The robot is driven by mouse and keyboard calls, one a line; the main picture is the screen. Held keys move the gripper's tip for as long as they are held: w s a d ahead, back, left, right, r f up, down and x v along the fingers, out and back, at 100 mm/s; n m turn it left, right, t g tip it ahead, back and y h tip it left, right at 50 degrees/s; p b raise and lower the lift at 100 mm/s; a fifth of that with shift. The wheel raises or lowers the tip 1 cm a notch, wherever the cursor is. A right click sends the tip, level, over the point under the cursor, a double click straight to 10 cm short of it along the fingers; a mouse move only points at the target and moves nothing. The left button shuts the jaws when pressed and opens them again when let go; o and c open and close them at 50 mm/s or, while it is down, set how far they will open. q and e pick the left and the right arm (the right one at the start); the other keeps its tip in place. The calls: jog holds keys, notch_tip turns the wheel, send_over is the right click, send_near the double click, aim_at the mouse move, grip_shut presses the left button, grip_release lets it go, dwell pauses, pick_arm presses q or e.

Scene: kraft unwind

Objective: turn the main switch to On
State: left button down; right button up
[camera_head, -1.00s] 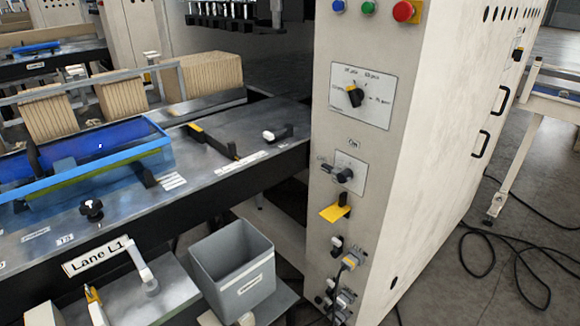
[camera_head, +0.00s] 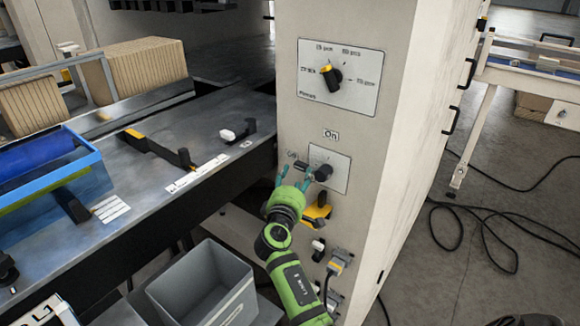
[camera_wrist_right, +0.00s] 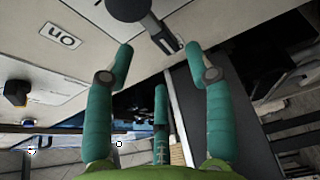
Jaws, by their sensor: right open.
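The main switch (camera_head: 322,172) is a black rotary knob on a white plate on the cream cabinet front; it also shows at the top of the right wrist view (camera_wrist_right: 128,8). Its handle points left, toward the Off label (camera_head: 291,154). The On label (camera_head: 331,135) is above the knob. My right gripper (camera_head: 294,177), teal fingers on a green arm, is open just below and left of the handle. In the right wrist view the handle's end lies just beyond the open fingers (camera_wrist_right: 158,50). Contact cannot be told. My left gripper is not in view.
A selector dial (camera_head: 330,78) sits above the switch. A yellow lever (camera_head: 317,212) and cable plugs (camera_head: 340,260) are below it, close to my right arm. A grey bin (camera_head: 203,285) stands at lower left, beside the lane table (camera_head: 140,215). Cables lie on the floor at right.

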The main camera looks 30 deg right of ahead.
aim_at(300, 167)
jog(key=x, duration=0.5)
jog(key=shift+f, duration=0.1)
grip_shut()
